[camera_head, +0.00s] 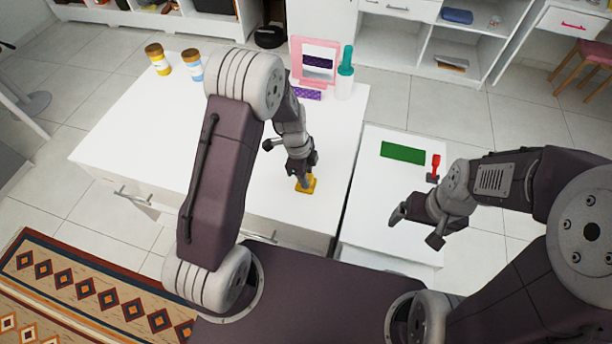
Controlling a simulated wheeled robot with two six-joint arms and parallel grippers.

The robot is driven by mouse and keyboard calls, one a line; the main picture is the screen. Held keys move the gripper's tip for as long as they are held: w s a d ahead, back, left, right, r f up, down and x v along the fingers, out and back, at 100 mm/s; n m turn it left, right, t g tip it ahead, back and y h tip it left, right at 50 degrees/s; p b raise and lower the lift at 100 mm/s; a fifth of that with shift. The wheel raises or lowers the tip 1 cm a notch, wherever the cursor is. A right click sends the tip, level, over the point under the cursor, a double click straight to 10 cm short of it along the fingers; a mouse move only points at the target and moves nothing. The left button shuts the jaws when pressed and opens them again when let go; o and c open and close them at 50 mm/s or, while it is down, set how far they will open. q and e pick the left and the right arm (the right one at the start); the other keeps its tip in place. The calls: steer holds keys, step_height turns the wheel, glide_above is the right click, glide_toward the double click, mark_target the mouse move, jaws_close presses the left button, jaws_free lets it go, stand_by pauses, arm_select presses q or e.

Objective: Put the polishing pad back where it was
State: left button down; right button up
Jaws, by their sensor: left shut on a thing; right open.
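My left gripper (303,178) points down at the white cabinet top (255,175), near its front right part. It is shut on a small yellow pad (311,186), which I take to be the polishing pad. The pad is at or just above the surface; I cannot tell whether it touches. The gripper hides part of the pad. My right gripper (416,226) is open and empty over the lower white cabinet (375,195) at right.
A green flat rectangle (403,152) and a red-handled item (435,166) are on the right cabinet. A pink-framed mirror (333,48), purple item (307,94) and green-topped white container (344,84) stand behind.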

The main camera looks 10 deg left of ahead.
arm_select(q)
steer(key=c, duration=1.2)
jaws_free()
steer(key=shift+f, duration=0.1)
steer(key=shift+o, duration=0.2)
steer(key=shift+r+p, duration=0.3)
steer(key=shift+p, duration=0.05)
step_height(320, 180, up, 12)
steer(key=a, duration=0.2)
steer(key=s+a+n+t+y, duration=0.1)
steer(key=s+a+n, duration=0.2)
steer(key=s+n, duration=1)
steer(key=n, duration=0.5)
steer(key=shift+a+f+n+y, duration=0.3)
steer(key=shift+a, duration=0.1)
